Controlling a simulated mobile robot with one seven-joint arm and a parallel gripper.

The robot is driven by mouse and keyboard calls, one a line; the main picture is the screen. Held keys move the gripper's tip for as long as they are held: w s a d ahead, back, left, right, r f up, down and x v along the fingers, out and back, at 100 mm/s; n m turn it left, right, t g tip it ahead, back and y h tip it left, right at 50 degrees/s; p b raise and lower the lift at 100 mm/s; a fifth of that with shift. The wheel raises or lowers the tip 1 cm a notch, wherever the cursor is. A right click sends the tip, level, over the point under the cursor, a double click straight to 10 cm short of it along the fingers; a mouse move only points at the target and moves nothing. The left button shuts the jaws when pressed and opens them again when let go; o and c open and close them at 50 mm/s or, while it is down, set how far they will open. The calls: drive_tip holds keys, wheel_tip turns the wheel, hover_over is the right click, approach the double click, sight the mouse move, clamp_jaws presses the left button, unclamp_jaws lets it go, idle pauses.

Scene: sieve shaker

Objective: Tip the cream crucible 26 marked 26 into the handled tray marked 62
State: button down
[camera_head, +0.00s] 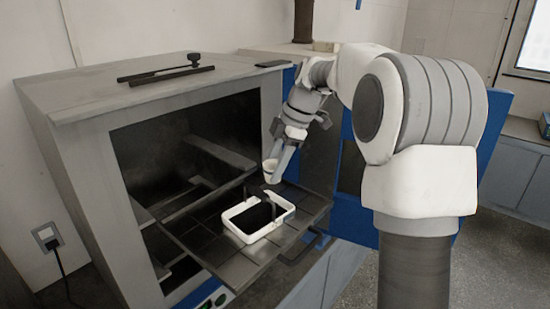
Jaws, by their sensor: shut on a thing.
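My gripper (277,161) is shut on a small cream crucible (269,171) and holds it in the air above the far right side of the tray. The crucible appears tilted; its marking is too small to read and its inside is hidden. A white handled tray (236,231) with a dark inside and dark upright handles sits on a dark tiled shelf in the front of the grey machine. The tray's marking cannot be read.
The grey machine (68,120) has an open dark chamber behind the shelf (222,264). A dark bar tool (165,75) and a small flat dark item (271,64) lie on its top. A blue panel (494,125) stands behind my arm at right.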

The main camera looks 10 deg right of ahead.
wheel_tip(320, 180, down, 2)
drive_tip(key=shift+f+t+h, duration=0.1)
drive_tip(key=shift+t+h, duration=0.2)
drive_tip(key=shift+t, duration=0.7)
drive_tip(key=shift+n+t, duration=0.3)
drive_tip(key=shift+t+h+b, duration=0.4)
drive_tip(key=shift+t+b, duration=0.25)
drive_tip(key=shift+t, duration=0.05)
drive_tip(key=shift+f+t+b, duration=0.1)
drive_tip(key=shift+t+b, duration=0.3)
drive_tip(key=shift+b, duration=0.5)
drive_tip(key=n+t+h+b, duration=0.1)
drive_tip(key=t+b, duration=0.2)
drive_tip(key=b, duration=0.4)
drive_tip(key=shift+s, duration=0.2)
drive_tip(key=t+b, duration=0.1)
drive_tip(key=b, duration=0.3)
drive_tip(key=t+b, duration=0.1)
drive_tip(key=b, duration=0.3)
drive_tip(key=t+b, duration=0.1)
drive_tip(key=b, duration=0.3)
drive_tip(key=shift+s+a+f+n+h, duration=0.15)
drive_tip(key=shift+s+f+n+h, duration=0.1)
drive_tip(key=shift+n+h, duration=0.15)
